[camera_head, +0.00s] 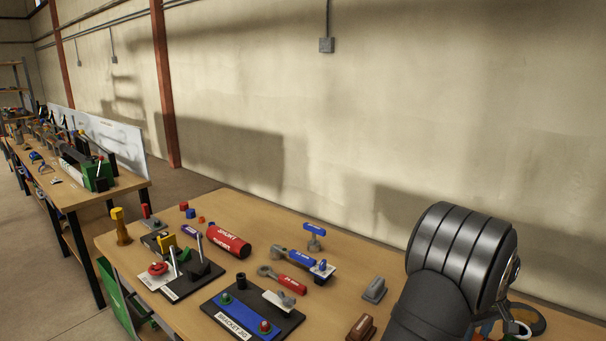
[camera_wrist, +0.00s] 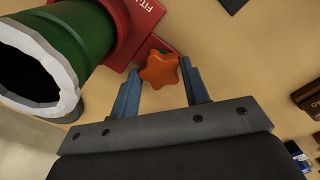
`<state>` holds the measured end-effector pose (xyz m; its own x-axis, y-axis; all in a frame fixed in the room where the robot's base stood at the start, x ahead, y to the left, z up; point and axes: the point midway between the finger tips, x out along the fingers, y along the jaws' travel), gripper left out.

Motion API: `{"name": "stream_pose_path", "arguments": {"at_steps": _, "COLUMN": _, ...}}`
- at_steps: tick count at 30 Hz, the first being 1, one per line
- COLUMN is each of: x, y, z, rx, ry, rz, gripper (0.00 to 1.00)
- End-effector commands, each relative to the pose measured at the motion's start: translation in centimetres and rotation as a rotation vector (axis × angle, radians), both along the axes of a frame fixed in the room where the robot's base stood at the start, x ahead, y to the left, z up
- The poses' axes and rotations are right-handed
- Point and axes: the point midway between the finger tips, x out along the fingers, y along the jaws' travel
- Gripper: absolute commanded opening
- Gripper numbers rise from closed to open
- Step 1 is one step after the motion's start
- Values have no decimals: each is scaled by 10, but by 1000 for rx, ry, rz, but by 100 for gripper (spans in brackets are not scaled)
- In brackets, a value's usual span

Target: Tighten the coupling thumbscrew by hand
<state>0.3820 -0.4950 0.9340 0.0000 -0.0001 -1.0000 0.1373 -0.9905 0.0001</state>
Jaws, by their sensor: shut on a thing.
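The orange, star-shaped thumbscrew (camera_wrist: 160,70) sits at the upper middle of the wrist view, beside a red coupling part (camera_wrist: 134,35). A green pipe (camera_wrist: 85,35) with a pale, rough rim and dark open end fills the upper left. My gripper (camera_wrist: 161,76) has its two blue fingers on either side of the thumbscrew and is shut on it. The finger contact is partly hidden by the knob's lobes. In the head view my arm covers the right side, so the thumbscrew and coupling cannot be made out there.
A red plate with white lettering (camera_wrist: 146,12) lies by the coupling. A brown block (camera_wrist: 308,97) is at the right. In the head view, a bracket jig (camera_head: 213,309), a red cylinder (camera_head: 229,241) and several tools lie left of my arm. The wall stands behind the bench (camera_head: 345,290).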

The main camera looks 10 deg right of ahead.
Motion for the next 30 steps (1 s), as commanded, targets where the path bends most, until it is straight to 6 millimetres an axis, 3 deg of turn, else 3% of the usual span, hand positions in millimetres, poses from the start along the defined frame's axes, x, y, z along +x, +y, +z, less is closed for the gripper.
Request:
{"name": "stream_pose_path", "arguments": {"at_steps": 1, "x": 0, "y": 0, "z": 0, "rx": 0, "ry": 0, "rz": -45, "gripper": 15}}
{"name": "stream_pose_path", "arguments": {"at_steps": 2, "x": 0, "y": 0, "z": 0, "rx": 0, "ry": 0, "rz": -39, "gripper": 48}}
{"name": "stream_pose_path", "arguments": {"at_steps": 3, "x": 0, "y": 0, "z": 0, "rx": 0, "ry": 0, "rz": -36, "gripper": 56}}
{"name": "stream_pose_path", "arguments": {"at_steps": 4, "x": 0, "y": 0, "z": 0, "rx": 0, "ry": 0, "rz": -35, "gripper": 57}}
{"name": "stream_pose_path", "arguments": {"at_steps": 14, "x": 0, "y": 0, "z": 5, "rx": -1, "ry": -1, "rz": -32, "gripper": 57}}
{"name": "stream_pose_path", "arguments": {"at_steps": 24, "x": 0, "y": -1, "z": 45, "rx": -3, "ry": -1, "rz": -31, "gripper": 57}}
{"name": "stream_pose_path", "arguments": {"at_steps": 30, "x": 0, "y": 0, "z": 59, "rx": -1, "ry": 0, "rz": -31, "gripper": 57}}
